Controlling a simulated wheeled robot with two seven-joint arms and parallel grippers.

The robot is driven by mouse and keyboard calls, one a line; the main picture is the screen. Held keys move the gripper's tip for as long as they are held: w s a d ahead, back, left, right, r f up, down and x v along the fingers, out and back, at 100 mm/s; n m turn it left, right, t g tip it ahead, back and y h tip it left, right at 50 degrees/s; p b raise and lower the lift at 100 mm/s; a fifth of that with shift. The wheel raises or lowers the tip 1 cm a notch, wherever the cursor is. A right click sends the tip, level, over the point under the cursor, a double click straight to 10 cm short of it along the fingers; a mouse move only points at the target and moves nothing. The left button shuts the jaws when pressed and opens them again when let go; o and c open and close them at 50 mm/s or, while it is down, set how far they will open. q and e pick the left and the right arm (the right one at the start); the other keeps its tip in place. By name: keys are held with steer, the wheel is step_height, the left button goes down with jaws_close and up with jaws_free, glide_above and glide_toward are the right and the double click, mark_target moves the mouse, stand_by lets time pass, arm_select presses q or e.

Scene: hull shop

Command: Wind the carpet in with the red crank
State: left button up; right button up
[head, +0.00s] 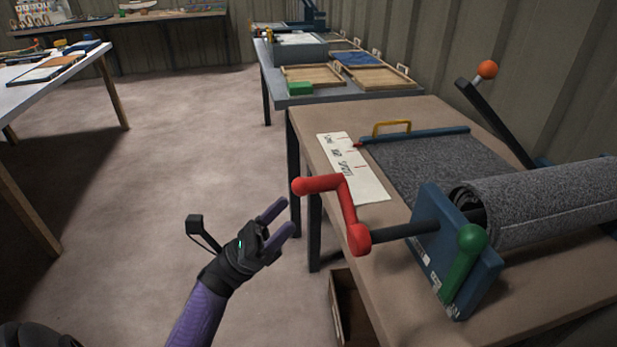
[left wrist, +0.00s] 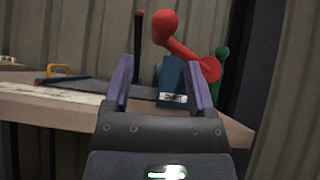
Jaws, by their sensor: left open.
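The red crank (head: 346,205) sticks out on a dark shaft from a blue bracket (head: 436,250) at the near left end of the carpet roll. Its round knob is at the upper left of the crank. The grey carpet (head: 540,205) is partly wound, and a flat length (head: 435,165) lies on the table behind the roll. My left gripper (head: 280,220) is open and empty, left of and below the crank, apart from it. In the left wrist view the red crank (left wrist: 185,45) shows beyond and above the purple fingers (left wrist: 160,85). My right gripper is not in view.
A green-knobbed lever (head: 463,260) is on the bracket, and an orange-knobbed lever (head: 487,70) stands behind the roll. A marked paper strip (head: 352,165) lies along the table's left edge. An open box (head: 345,305) is below. The floor (head: 180,130) to the left is clear.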

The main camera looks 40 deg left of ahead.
mark_target(310, 193)
arm_select(q)
steer(key=p+x, duration=0.1)
steer(key=x, duration=0.7)
steer(key=shift+w+d+r, duration=0.1)
steer(key=shift+d+r, duration=0.15)
steer(key=shift+r, duration=0.05)
steer(key=shift+f, duration=0.1)
jaws_close()
stand_by(0.7)
